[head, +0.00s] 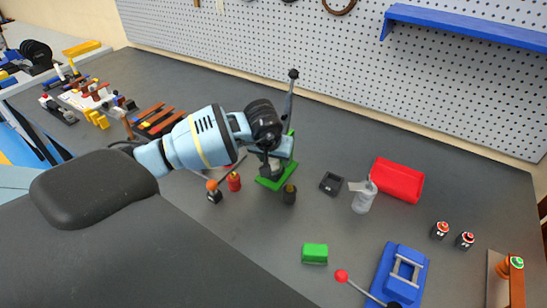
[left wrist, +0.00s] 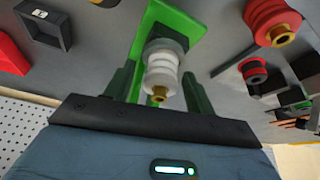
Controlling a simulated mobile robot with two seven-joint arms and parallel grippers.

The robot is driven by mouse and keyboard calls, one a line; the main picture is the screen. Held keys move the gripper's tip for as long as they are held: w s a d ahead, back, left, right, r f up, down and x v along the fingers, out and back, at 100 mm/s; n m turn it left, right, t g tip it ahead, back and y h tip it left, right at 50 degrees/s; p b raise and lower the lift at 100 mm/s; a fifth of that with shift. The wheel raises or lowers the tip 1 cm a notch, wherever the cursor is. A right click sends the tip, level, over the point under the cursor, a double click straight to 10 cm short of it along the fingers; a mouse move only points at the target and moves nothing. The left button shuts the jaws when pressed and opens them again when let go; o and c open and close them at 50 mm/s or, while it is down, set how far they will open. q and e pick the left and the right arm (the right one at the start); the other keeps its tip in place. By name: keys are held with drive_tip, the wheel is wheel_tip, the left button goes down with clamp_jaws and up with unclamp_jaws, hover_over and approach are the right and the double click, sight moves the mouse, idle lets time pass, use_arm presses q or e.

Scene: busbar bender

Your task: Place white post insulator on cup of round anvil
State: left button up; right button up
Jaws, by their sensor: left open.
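The white post insulator (left wrist: 161,70) shows in the left wrist view, ribbed, with a brass tip (left wrist: 158,95) toward the camera. It stands over the green base plate (left wrist: 178,20); its far end meets a greyish part that I cannot tell clearly as the round anvil's cup. My left gripper (left wrist: 158,88) is open, one finger on each side of the insulator, with gaps showing. In the head view my left gripper (head: 272,150) is at the green press (head: 268,183) and hides much of it. My right gripper is not in view.
A red insulator (head: 234,182), an orange-topped part (head: 213,192) and a dark part (head: 290,194) stand close to the press. The press lever (head: 288,98) rises behind my gripper. A black box (head: 331,183), grey can (head: 363,197) and red tray (head: 398,180) are to the right.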

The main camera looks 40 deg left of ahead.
use_arm(q)
drive_tip(key=shift+r, duration=0.55)
drive_tip(key=v, duration=1.1)
drive_tip(key=shift+p, duration=0.3)
